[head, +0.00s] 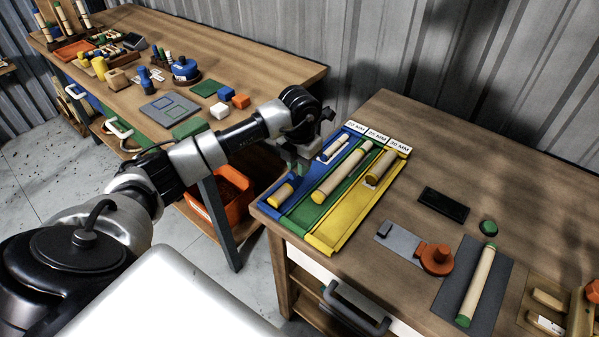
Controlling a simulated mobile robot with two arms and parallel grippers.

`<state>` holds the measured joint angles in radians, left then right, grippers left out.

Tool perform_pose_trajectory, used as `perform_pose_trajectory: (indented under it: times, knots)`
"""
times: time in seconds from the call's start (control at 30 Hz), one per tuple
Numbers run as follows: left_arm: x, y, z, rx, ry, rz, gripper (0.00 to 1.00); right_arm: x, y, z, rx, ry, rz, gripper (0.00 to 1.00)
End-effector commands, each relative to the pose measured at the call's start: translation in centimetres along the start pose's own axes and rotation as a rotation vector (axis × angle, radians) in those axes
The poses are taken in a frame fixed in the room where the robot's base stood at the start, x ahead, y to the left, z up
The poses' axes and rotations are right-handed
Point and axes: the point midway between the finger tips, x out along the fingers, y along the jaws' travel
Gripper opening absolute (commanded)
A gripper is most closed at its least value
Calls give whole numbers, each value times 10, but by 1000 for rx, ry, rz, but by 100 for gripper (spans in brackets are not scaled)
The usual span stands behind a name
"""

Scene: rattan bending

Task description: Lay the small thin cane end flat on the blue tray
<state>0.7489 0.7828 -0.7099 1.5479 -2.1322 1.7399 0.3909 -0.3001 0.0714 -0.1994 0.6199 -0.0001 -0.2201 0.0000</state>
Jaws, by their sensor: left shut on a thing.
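The blue tray (299,199) is the left lane of a blue, green and yellow set on the right bench. My left gripper (302,165) is over this tray, its fingers pointing down and partly hidden by its own wrist. My right gripper is not in view.
Thin pale pieces (334,148) lie at the blue tray's far end. A long cane (342,172) lies in the green lane, and a short thick one (381,166) in the yellow lane. A green-ended cane (477,284) lies on a grey mat.

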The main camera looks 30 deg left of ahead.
Motion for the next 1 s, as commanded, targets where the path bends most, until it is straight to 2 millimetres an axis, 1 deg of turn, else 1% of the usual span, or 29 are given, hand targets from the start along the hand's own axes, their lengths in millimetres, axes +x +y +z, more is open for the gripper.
perform_pose_trajectory:
  times: [0.1,0.2,0.3,0.53,0.67,0.7,0.73,1.0]
  knots:
    - [12,-1,-1,1,4,-3,0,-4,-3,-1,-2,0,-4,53]
    - [27,-1,-1,0,4,-3,0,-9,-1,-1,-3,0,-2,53]
    - [38,-1,0,0,2,-2,0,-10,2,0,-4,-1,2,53]
    - [39,-1,0,1,0,-1,0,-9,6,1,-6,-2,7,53]
    - [43,-1,0,0,0,-1,0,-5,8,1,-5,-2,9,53]
    - [42,-1,0,0,0,-1,27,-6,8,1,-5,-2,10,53]
    - [42,-1,0,0,0,-1,31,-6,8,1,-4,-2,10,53]
    - [40,-1,0,0,0,-1,31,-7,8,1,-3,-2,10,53]
